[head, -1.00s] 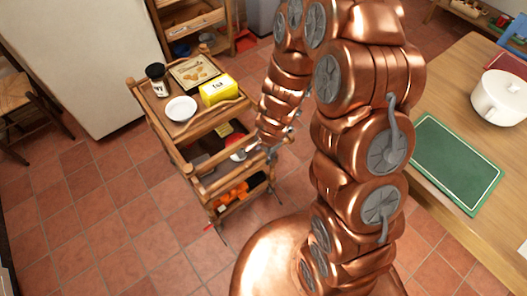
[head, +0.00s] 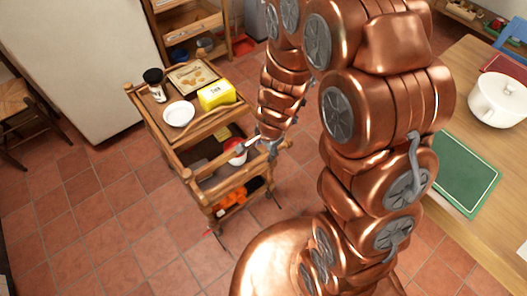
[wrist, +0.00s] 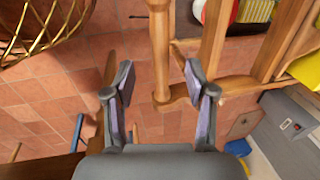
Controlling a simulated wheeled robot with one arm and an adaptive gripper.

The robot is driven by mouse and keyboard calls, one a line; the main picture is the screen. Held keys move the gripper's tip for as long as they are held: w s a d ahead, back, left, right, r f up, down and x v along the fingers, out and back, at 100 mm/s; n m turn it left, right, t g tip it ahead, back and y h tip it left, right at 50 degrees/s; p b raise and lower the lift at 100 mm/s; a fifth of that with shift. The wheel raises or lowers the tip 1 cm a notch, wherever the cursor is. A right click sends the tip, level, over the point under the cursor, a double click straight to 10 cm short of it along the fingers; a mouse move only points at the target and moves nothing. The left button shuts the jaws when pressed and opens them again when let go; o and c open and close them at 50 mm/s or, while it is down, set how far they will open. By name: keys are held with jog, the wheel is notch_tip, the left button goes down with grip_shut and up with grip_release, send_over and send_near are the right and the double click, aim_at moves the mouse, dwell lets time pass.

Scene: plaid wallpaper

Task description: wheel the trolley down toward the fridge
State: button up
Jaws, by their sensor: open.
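The wooden trolley (head: 176,137) stands left of my arm in the head view. Its top tray holds a yellow tea box (head: 216,95), a white plate (head: 179,113), a dark-topped jar (head: 154,84) and a printed board (head: 193,77). My gripper (head: 268,147) is at the trolley's right side, near its near end. In the wrist view my gripper (wrist: 157,82) is open. A wooden bar (wrist: 160,45) of the trolley shows between the fingers; I cannot tell whether they touch it. A tall white body (head: 85,70), which looks like the fridge, stands behind and left of the trolley.
A wooden table (head: 460,235) with a green board (head: 464,172) and white pot (head: 495,100) is at right. A wooden shelf unit (head: 190,22) stands behind the trolley, a chair (head: 22,105) at far left. Tiled floor (head: 110,220) left of the trolley is clear.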

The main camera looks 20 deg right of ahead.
jog(key=shift+s+d+r, duration=0.1)
jog(key=shift+s+r, duration=0.1)
jog(key=shift+r, duration=0.7)
jog(key=shift+s+d+r, duration=0.1)
jog(key=shift+s+r, duration=0.05)
jog(key=shift+r, duration=0.8)
jog(key=shift+s+r, duration=0.2)
jog(key=shift+r, duration=0.7)
jog(key=s+a+r+n+g+y+p, duration=0.1)
jog(key=s+a+r+n+g+p, duration=0.15)
jog(key=s+r+n, duration=0.75)
jog(key=s+d+r+n+g+h+p, duration=0.1)
jog(key=s+d+r+n+p, duration=0.2)
jog(key=s+r, duration=0.9)
jog(key=d+p, duration=0.1)
jog(key=d, duration=0.1)
jog(key=shift+s+d+r+h, duration=0.2)
jog(key=shift+d+r+h, duration=0.1)
jog(key=shift+d, duration=0.1)
jog(key=shift+s+d+r+n, duration=0.1)
jog(key=shift+s+d+n, duration=0.2)
jog(key=shift+s, duration=0.1)
jog(key=shift+c, duration=0.3)
